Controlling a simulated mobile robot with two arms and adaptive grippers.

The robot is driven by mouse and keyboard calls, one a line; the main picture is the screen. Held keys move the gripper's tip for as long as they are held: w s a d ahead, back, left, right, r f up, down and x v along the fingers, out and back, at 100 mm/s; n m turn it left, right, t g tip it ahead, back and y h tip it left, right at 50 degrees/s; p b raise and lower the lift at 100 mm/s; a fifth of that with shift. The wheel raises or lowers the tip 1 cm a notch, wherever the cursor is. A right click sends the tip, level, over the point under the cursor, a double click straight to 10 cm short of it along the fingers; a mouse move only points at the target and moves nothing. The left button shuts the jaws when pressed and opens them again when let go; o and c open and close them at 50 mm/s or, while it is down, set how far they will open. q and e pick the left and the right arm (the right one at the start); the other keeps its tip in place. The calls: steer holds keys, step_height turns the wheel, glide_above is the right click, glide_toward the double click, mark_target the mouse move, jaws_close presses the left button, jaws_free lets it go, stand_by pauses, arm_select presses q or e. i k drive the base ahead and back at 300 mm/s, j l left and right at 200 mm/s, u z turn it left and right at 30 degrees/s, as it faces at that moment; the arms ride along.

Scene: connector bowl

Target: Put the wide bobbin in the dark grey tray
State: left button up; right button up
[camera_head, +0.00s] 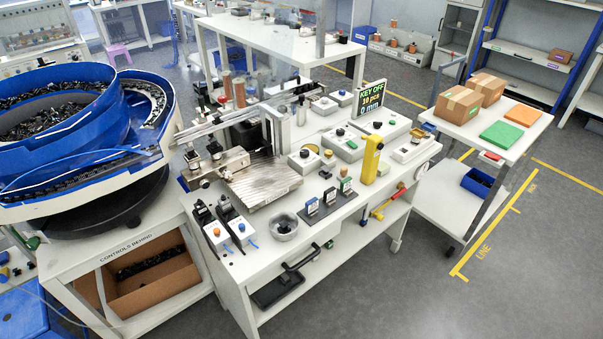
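Several copper-coloured bobbin-like cylinders stand at the back of the main bench, a slim one (226,86) beside another (239,94). More orange-brown spools (394,42) sit on a grey unit near the back wall. I cannot tell which, if any, is the wide bobbin. A dark tray-like piece with a handle (276,291) lies on the bench's lower shelf; I cannot tell whether it is the dark grey tray. A small round grey dish (284,225) sits on the benchtop. Neither of my grippers is in view.
A large blue bowl feeder (75,120) fills the left. The bench (262,262) carries a metal fixture (262,182), control boxes and a yellow post (371,160). A white cart (470,125) with cardboard boxes (458,104) stands right. The floor between bench and cart is clear.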

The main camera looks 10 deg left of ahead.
mark_target(270, 291)
steer(key=i+l+u, duration=0.15)
steer(key=u, duration=0.25)
steer(key=i+l+u, duration=0.15)
steer(key=u, duration=0.25)
steer(key=l+u, duration=0.45)
steer(key=i+l+u, duration=0.1)
steer(key=u, duration=0.3)
steer(key=l, duration=0.1)
